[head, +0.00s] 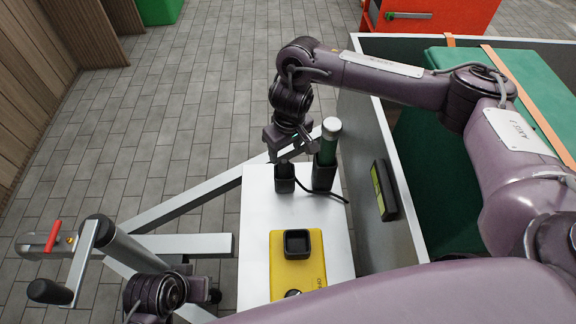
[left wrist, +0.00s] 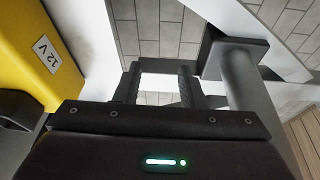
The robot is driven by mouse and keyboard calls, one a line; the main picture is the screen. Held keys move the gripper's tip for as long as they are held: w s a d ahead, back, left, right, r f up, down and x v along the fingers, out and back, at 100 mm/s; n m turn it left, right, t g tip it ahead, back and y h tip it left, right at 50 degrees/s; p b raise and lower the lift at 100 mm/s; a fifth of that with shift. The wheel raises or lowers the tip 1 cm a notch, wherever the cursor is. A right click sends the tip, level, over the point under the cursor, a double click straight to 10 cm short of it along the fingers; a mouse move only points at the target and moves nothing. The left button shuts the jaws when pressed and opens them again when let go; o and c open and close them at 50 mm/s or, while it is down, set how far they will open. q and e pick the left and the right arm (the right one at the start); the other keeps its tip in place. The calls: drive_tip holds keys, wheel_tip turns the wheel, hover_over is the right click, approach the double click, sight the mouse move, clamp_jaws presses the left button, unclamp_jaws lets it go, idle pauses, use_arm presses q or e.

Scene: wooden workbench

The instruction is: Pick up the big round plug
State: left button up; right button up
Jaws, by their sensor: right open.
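A thick green cylinder with a pale round top (head: 330,135) stands upright in a black holder (head: 323,176) on the white bench top; it is the biggest round piece I see, but I cannot tell for certain that it is the plug. My left gripper (left wrist: 157,88) is open and empty in the left wrist view, off to the side of the yellow box.
A yellow box (head: 283,262) with a black square socket (head: 298,243) stands on the white top (head: 254,215); its 12 V label shows in the left wrist view (left wrist: 47,54). A black cable (head: 322,196) lies near the holders. A grey-walled bin (head: 402,190) borders the right.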

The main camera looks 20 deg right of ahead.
sight(284, 162)
wheel_tip(284, 162, down, 6)
drive_tip(key=shift+a+r+b, duration=0.1)
drive_tip(key=shift+a+b, duration=0.05)
drive_tip(key=shift+b, duration=0.85)
drive_tip(key=shift+w+f, duration=0.1)
drive_tip(key=shift+f, duration=0.1)
use_arm(q)
drive_tip(key=d, duration=0.1)
drive_tip(key=t, duration=0.1)
drive_tip(key=w+d+h, duration=0.1)
drive_tip(key=shift+d+f, duration=0.25)
drive_tip(key=shift+d, duration=0.05)
use_arm(e)
drive_tip(key=shift+c, duration=0.4)
clamp_jaws()
